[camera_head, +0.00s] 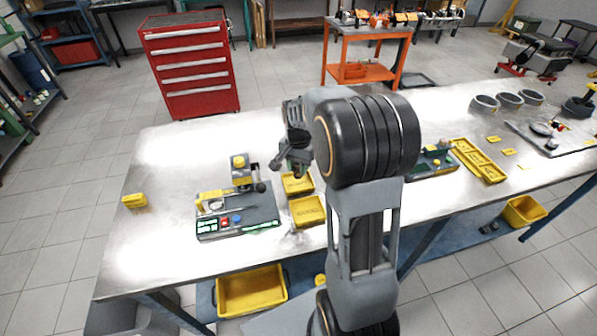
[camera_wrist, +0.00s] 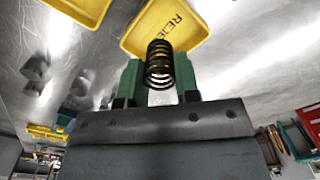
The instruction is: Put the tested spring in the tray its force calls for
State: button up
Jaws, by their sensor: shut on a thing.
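My gripper (camera_head: 291,168) is above the bench, close to the far one of two small yellow trays. In the wrist view its green fingers (camera_wrist: 159,78) are shut on a dark coil spring (camera_wrist: 159,62). In the wrist view a yellow tray with lettering starting "REJE" (camera_wrist: 140,32) lies beyond the spring, which overlaps its edge in the picture. Part of another yellow tray (camera_wrist: 88,6) shows at the upper left. In the head view the far tray (camera_head: 298,184) and the near tray (camera_head: 307,211) sit side by side; their lettering is too small to read. The spring cannot be made out there.
A spring tester (camera_head: 237,216) with red and blue buttons and a green display, too small to read, stands left of the trays. A yellow block (camera_head: 134,201) lies at the bench's left. Long yellow trays (camera_head: 478,160) and grey rings (camera_head: 509,99) lie right. The bench's front left is clear.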

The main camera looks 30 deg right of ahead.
jog(key=shift+w+d+f, duration=0.15)
jog(key=shift+w+f, duration=0.2)
jog(key=shift+f, duration=1.6)
jog(key=shift+f, duration=0.15)
jog(key=shift+f, duration=0.1)
jog(key=o, duration=1)
notch_tip(320, 180, up, 13)
jog(key=shift+f, duration=0.2)
